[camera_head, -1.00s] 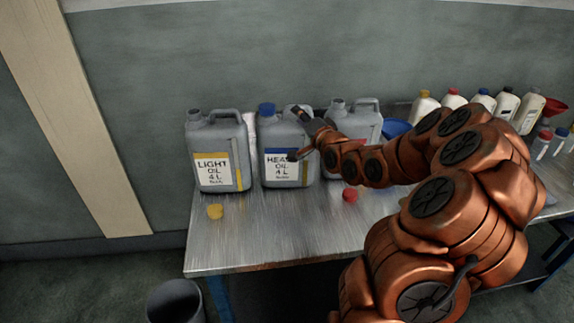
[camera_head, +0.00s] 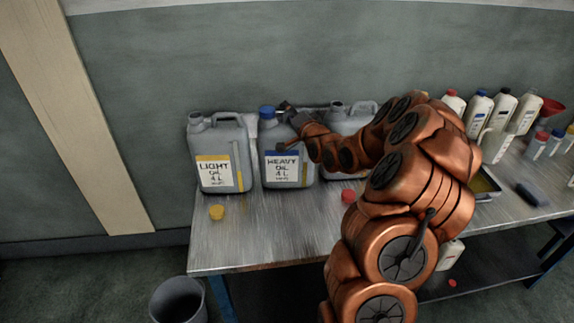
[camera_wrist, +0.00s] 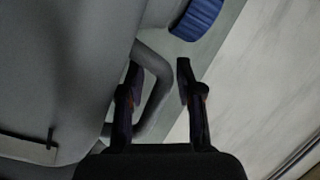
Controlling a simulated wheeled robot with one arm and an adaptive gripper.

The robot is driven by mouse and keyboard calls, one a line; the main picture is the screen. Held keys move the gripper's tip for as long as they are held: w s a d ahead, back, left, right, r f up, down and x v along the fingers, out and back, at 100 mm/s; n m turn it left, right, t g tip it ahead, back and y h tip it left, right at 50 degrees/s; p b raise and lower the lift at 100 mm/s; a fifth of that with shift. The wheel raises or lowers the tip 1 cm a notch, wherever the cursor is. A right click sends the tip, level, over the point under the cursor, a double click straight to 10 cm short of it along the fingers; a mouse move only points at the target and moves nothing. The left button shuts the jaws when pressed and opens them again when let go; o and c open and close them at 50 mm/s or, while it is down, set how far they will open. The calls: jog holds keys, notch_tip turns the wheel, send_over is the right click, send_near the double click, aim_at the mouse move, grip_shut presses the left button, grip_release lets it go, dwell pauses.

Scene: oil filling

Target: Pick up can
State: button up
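The grey heavy oil can (camera_head: 272,148) stands upright on the metal table, with a blue cap and a white and blue label. Its handle is partly hidden by my gripper (camera_head: 287,128) in the head view. In the wrist view, the grey handle (camera_wrist: 158,72) passes between the two fingers of my gripper (camera_wrist: 160,92). The fingers are apart and do not look closed on it. The blue cap (camera_wrist: 197,18) lies above the fingers in that view. The light oil can (camera_head: 238,150), uncapped, stands to the left. A third grey can (camera_head: 338,125) stands to the right, partly behind my arm.
A yellow cap (camera_head: 217,212) and a red cap (camera_head: 348,196) lie on the metal table (camera_head: 255,235). White bottles (camera_head: 478,112) and a red funnel (camera_head: 551,106) stand at the right. A grey bin (camera_head: 178,302) is on the floor. The table's front left is clear.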

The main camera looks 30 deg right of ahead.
jog(key=shift+c, duration=0.4)
grip_shut()
jog(key=shift+r, duration=0.1)
